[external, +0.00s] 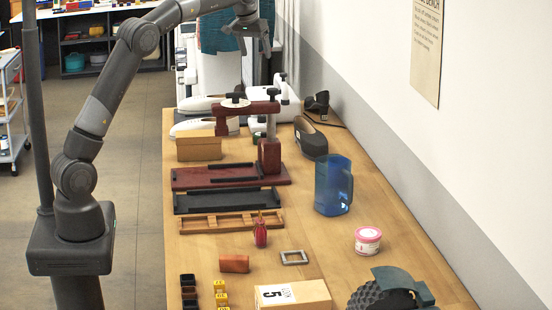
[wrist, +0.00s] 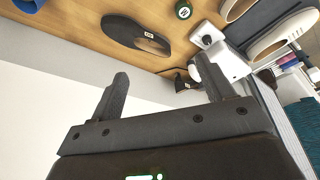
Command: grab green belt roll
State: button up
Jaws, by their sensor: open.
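A small round green item (wrist: 183,9) with a pale letter label shows at the top edge of the wrist view; it looks like the green belt roll, but I cannot be sure. In the external view a bit of green (external: 257,137) shows behind the dark red press and is mostly hidden. My gripper (external: 255,47) is open and empty, raised above the far end of the bench. Its two spread fingers (wrist: 162,70) show in the wrist view, with the green item beyond them and apart from them.
A dark shoe (external: 310,139) lies right of the dark red press (external: 269,150). White shoes (wrist: 284,36) and a black cord lie at the far end. A cardboard box (external: 198,146) and a blue jug (external: 333,186) stand nearer. The wall (external: 365,120) bounds the bench's right side.

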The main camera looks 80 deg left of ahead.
jog(key=w+a+f+n+g, duration=0.1)
jog(key=w+a+f, duration=0.1)
jog(key=a+f, duration=0.65)
send_near(259, 134)
jog(key=x, duration=0.3)
jog(key=shift+w+d+f, duration=0.1)
jog(key=shift+d+f, duration=0.25)
jog(key=shift+f, duration=0.05)
jog(key=x, duration=0.6)
jog(key=shift+a, duration=0.2)
jog(key=c, duration=1.1)
jog(key=shift+r, duration=0.1)
